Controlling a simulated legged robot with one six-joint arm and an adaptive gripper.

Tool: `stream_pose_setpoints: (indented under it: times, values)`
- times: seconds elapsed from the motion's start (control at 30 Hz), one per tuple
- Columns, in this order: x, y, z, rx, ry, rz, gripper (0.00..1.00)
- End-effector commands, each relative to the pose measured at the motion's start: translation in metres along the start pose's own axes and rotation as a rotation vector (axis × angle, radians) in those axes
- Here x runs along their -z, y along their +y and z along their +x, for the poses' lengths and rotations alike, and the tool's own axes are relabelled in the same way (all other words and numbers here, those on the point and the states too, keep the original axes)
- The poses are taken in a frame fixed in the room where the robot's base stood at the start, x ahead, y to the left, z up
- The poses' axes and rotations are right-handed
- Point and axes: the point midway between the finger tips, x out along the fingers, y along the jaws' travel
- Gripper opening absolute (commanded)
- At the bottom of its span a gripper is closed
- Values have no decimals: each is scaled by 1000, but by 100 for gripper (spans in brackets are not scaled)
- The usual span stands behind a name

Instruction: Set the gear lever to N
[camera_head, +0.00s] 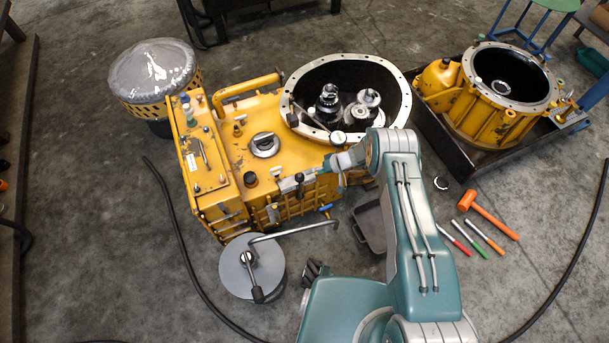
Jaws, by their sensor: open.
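The yellow transmission housing (232,150) lies on the floor left of centre. A short upright lever with a dark knob (299,178) stands at a small grey block on its front edge; it looks like the gear lever. Its position and any N mark are too small to read. My gripper (325,168) is at the end of my arm, over the front right of the housing, a little right of the lever. It is open and seems empty. I cannot tell whether the fingertips touch the housing. My wrist hides part of the housing's right end.
An open round bell housing (395,80) with gears adjoins the transmission. A grey disc stand with a bent arm (252,270) is in front. A black tray (455,155) holds another yellow housing. An orange mallet (488,215) and hand tools lie right. Cables cross the floor.

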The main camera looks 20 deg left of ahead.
Motion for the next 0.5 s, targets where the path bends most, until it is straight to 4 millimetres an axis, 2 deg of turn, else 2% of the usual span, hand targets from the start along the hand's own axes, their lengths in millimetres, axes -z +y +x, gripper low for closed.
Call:
stream_pose_setpoints:
  times: [0.1,0.2,0.33,0.5]
  values:
    - [0,1,-25,0,1,1,87]
    - [0,1,-39,0,0,1,87]
    - [-1,1,-48,0,-2,1,87]
    - [-1,1,-50,0,-3,1,87]
